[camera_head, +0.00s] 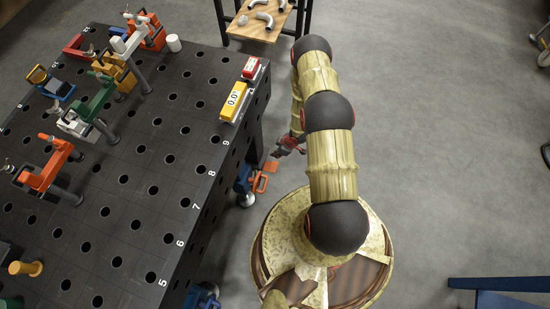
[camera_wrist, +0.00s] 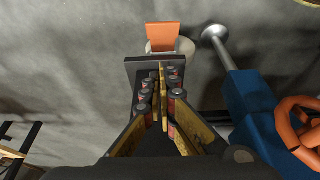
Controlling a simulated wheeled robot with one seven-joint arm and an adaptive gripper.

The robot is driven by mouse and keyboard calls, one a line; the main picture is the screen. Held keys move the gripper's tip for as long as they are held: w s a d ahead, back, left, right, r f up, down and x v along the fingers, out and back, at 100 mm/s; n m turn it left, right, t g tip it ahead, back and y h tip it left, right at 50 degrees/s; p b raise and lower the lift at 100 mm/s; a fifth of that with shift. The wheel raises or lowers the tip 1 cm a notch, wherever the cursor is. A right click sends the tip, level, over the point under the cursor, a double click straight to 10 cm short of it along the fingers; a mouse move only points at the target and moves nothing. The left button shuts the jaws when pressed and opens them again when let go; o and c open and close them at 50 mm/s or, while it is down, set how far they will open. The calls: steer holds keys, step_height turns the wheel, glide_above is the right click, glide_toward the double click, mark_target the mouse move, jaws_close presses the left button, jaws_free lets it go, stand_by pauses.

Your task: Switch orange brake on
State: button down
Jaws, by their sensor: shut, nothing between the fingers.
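An orange brake pedal (camera_wrist: 162,36) shows at the top middle of the wrist view, over a pale caster wheel (camera_wrist: 172,47). In the head view an orange part (camera_head: 261,183) sits beside a blue leg fitting at the table's right side; the pedal itself is hard to make out there. My gripper (camera_wrist: 160,75) is shut and empty, its tips just below the pedal in the wrist view. I cannot tell whether they touch it. In the head view my gripper (camera_head: 290,148) is partly hidden behind my arm.
A blue leg fitting (camera_wrist: 252,108) with an orange handle (camera_wrist: 302,128) and a metal foot (camera_wrist: 215,33) stand close on the right in the wrist view. The black perforated table (camera_head: 150,205) holds clamps and blocks. A wooden-topped stand (camera_head: 258,24) is behind. Grey floor is open at right.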

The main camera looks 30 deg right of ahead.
steer(key=b, duration=0.4)
glide_above(273, 166)
steer(key=w, duration=0.1)
steer(key=f, duration=0.8)
steer(key=shift+a, duration=0.3)
steer(key=f, duration=0.2)
steer(key=f+b, duration=0.1)
steer(key=shift+s+d+f, duration=0.1)
steer(key=shift+s+d, duration=0.2)
steer(key=shift+s+d+f, duration=0.15)
steer(key=shift+f, duration=0.3)
